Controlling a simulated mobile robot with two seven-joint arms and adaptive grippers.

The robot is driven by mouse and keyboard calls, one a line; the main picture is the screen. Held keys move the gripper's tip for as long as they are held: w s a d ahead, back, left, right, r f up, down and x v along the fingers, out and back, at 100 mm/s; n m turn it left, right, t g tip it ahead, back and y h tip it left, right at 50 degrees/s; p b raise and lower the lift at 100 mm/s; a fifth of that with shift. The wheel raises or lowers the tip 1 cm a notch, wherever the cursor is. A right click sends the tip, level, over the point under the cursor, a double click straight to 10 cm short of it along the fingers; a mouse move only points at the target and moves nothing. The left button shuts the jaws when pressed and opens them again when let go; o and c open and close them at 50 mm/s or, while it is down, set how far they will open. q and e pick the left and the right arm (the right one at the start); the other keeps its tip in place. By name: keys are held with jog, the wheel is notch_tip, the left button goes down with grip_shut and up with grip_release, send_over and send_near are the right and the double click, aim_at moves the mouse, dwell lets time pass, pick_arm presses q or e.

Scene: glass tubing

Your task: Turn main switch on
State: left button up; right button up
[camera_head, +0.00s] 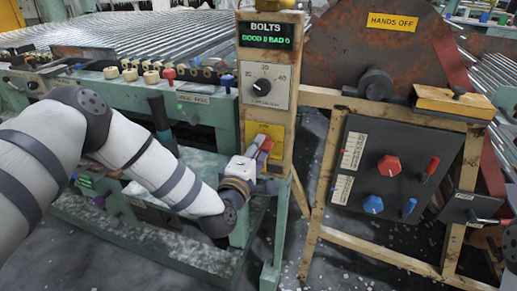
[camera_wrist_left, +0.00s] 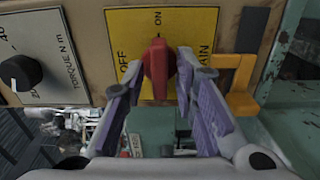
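The red main switch handle (camera_wrist_left: 158,70) stands on a yellow plate (camera_wrist_left: 205,30) with the words OFF, ON and MAIN partly readable. It also shows in the head view as a small red piece (camera_head: 266,144) low on the wooden post. My left gripper (camera_wrist_left: 160,74) has one purple-padded finger on each side of the handle, close to it. I cannot tell whether the fingers press on it. In the head view the left gripper (camera_head: 250,163) hides part of the switch and its plate (camera_head: 275,132). My right gripper is not in view.
Above the switch are a torque dial (camera_head: 262,86) and a lit BOLTS display (camera_head: 267,38). A yellow bracket (camera_wrist_left: 240,85) sits close to the right finger. A dark panel (camera_head: 360,190) with red and blue controls stands right. Green machine frames lie left.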

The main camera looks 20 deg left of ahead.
pick_arm(q)
jog(key=s, duration=1.2)
jog(key=shift+a, duration=0.2)
